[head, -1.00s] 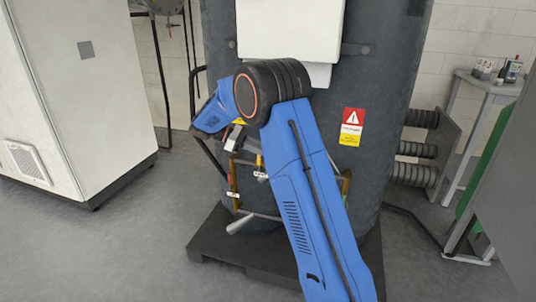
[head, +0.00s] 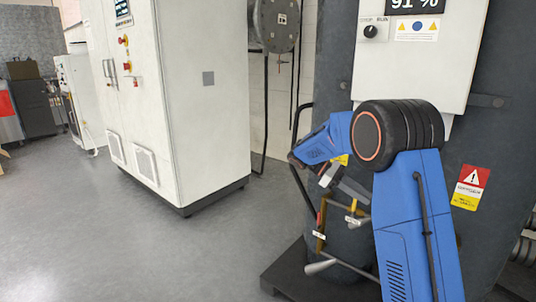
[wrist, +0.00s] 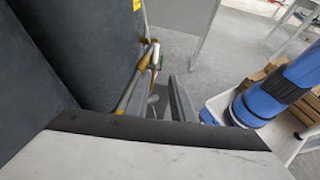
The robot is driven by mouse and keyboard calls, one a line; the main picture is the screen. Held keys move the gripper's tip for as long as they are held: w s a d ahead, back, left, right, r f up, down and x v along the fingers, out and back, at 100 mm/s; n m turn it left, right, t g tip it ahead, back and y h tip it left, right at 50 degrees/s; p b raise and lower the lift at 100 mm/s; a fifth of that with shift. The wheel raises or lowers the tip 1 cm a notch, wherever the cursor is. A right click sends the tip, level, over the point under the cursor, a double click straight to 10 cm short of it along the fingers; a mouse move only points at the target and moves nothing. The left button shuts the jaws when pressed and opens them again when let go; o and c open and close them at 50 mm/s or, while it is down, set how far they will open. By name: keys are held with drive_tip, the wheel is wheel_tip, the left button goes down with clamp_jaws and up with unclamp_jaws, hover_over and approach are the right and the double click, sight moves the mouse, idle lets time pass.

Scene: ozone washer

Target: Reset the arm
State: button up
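My blue arm rises at the right of the head view and bends at a black joint with an orange ring. Its end points left and down in front of the dark tank (head: 490,130). My gripper (head: 338,182) is small and partly hidden there, close to the brass-coloured valve pipes (head: 321,225). In the wrist view, grey finger-like bars (wrist: 172,100) stand out beyond a pale block. Whether they are apart or closed is unclear, and I see nothing held between them.
A white cabinet (head: 205,120) stands left of the tank. A white control box (head: 415,60) is on the tank, above my arm. The black base plate (head: 300,272) juts out below. Grey floor (head: 120,240) is clear at the left. The wrist view shows a white cart (wrist: 285,140).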

drive_tip(key=s+r+m+t+y, duration=0.2)
drive_tip(key=s+y, duration=0.1)
drive_tip(key=s, duration=0.7)
drive_tip(key=s+r+m+t+y, duration=0.2)
drive_tip(key=s+m+y, duration=0.1)
drive_tip(key=s, duration=0.7)
drive_tip(key=s+a+f+m+t+y, duration=0.2)
drive_tip(key=s+a+f+m+t, duration=0.1)
drive_tip(key=s, duration=0.6)
drive_tip(key=s+a+f+m+t+y, duration=0.2)
drive_tip(key=s+a+m+t+y, duration=0.1)
drive_tip(key=s, duration=0.6)
drive_tip(key=shift+a+f+t, duration=0.4)
drive_tip(key=shift+a+t, duration=0.4)
drive_tip(key=shift+a, duration=0.4)
